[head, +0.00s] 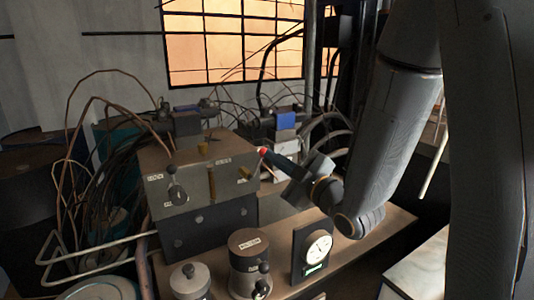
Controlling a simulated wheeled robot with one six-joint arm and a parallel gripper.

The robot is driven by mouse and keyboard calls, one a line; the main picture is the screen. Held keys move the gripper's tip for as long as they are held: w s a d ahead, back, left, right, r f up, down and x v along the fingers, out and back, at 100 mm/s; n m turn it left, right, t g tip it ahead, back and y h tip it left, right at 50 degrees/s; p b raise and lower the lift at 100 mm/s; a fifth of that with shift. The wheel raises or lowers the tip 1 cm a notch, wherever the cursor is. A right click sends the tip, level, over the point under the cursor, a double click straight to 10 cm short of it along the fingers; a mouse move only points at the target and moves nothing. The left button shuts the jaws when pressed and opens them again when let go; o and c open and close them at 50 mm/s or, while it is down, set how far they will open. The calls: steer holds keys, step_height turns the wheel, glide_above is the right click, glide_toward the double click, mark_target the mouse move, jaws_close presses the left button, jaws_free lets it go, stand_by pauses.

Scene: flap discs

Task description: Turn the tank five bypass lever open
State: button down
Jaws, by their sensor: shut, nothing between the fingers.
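A grey metal box (225,160) stands on the bench, left of my gripper. Its front carries a black-knobbed lever (176,192) on a round plate, with small labels too small to read. Brass-coloured fittings (245,173) sit at its right side and on top. I cannot tell which part is the tank five bypass lever. My gripper (264,152) is shut and empty, its slim dark fingers pointing left with a red spot at the tip. The tip is close to the box's upper right edge; whether it touches is unclear.
A labelled cylinder (249,256) with a black knob, a smaller knobbed cylinder (190,279) and a dial gauge (318,245) stand in front on the bench (385,232). Loose cables (85,120) crowd the left and back. A pale pipe rail (95,250) runs at left.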

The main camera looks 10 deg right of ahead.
steer(key=b+x, duration=0.2)
steer(key=b, duration=0.4)
steer(key=shift+w+a+f, duration=0.1)
steer(key=shift+w+f, duration=0.05)
steer(key=shift+w, duration=0.1)
steer(key=p, duration=0.2)
glide_above(259, 165)
steer(key=s, duration=0.2)
steer(key=shift+w+d+f+p, duration=0.2)
steer(key=shift+d+f+p, duration=0.25)
steer(key=shift+f, duration=0.4)
steer(key=shift+d, duration=0.15)
